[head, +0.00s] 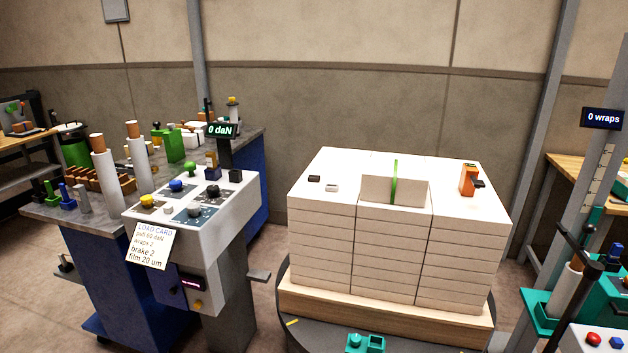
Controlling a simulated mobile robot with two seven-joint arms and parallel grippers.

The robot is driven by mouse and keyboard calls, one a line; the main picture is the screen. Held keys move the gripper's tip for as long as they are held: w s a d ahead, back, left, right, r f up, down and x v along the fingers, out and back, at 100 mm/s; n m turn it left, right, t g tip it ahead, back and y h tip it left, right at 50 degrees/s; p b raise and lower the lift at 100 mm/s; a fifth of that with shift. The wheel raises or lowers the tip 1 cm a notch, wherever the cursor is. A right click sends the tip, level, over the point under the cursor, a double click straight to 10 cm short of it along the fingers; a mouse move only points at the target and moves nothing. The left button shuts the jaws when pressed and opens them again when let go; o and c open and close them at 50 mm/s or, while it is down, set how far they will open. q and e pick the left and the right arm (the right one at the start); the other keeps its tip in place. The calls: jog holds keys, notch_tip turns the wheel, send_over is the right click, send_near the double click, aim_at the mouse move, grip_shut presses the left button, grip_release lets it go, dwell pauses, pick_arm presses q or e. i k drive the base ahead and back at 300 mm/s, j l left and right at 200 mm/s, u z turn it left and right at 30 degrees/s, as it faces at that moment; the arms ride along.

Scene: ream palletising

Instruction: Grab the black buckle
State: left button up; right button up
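A small flat black piece that looks like the black buckle (314,179) lies on top of the white ream stack (360,250), near its left side. A small white piece (332,188) lies just to its right and nearer to me. Neither of my grippers shows in the head view. Nothing is touching the black piece from above.
A green strap (395,180) stands over a raised white block on the stack. An orange tool (467,180) is at the stack's right. A control console (235,205) with knobs and a load card stands left. A teal machine (545,308) is at right.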

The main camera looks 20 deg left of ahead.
aim_at(311, 178)
jog(key=j+z, duration=0.1)
jog(key=z, duration=0.55)
jog(key=j+z, duration=0.85)
jog(key=k+j, duration=0.05)
jog(key=j, duration=0.05)
